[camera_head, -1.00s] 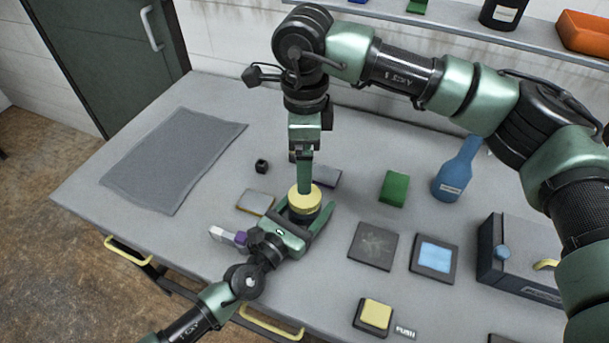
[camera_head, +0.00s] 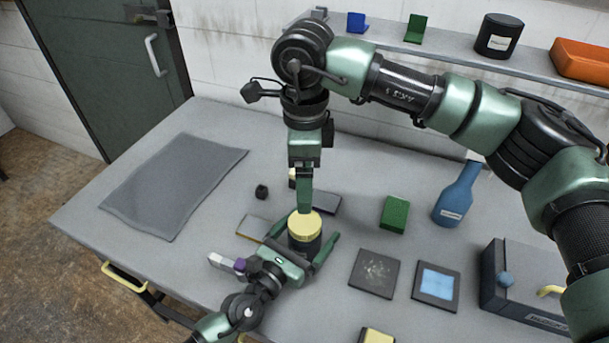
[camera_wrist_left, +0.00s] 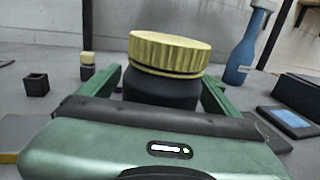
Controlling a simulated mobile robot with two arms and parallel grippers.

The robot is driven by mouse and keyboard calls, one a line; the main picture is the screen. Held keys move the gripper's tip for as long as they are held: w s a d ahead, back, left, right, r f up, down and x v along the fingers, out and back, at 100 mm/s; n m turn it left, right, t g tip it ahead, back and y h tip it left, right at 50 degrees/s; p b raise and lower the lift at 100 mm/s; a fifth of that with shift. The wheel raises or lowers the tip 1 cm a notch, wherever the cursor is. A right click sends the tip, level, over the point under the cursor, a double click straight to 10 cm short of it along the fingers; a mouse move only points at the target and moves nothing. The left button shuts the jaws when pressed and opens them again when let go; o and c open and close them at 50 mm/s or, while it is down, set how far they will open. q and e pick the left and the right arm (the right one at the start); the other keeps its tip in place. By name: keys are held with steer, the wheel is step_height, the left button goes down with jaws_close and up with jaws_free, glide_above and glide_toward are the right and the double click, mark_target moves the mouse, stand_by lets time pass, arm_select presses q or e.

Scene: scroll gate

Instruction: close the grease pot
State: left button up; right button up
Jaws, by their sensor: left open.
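The grease pot is a dark round jar (camera_head: 304,247) with a ribbed yellow lid (camera_head: 304,225) on top. In the left wrist view the lid (camera_wrist_left: 170,53) sits on the dark body (camera_wrist_left: 160,90), in line with it; I cannot tell whether it is tight. My left gripper (camera_head: 314,226) is open, with one green finger on each side of the jar; contact is unclear. My right gripper (camera_head: 305,205) points down at the lid's far edge in the head view. It does not show in the left wrist view, so it seems apart above the lid. Its jaw state is unclear.
A small yellow-topped dark piece (camera_wrist_left: 87,65) and a black cube (camera_head: 261,191) stand behind the pot. A green block (camera_head: 394,214), blue bottle (camera_head: 457,197), flat square plates (camera_head: 374,273) and a grey box (camera_head: 525,280) lie to the right. A grey mat (camera_head: 174,187) lies left.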

mark_target(294, 249)
arm_select(q)
steer(key=b+v, duration=0.1)
steer(key=v, duration=0.5)
steer(key=shift+s+a+f, duration=0.15)
steer(key=shift+s+a, duration=0.05)
steer(key=shift+s, duration=0.05)
steer(key=shift+s+a+b, duration=0.3)
steer(key=shift+s+b, duration=0.05)
steer(key=shift+r, duration=0.2)
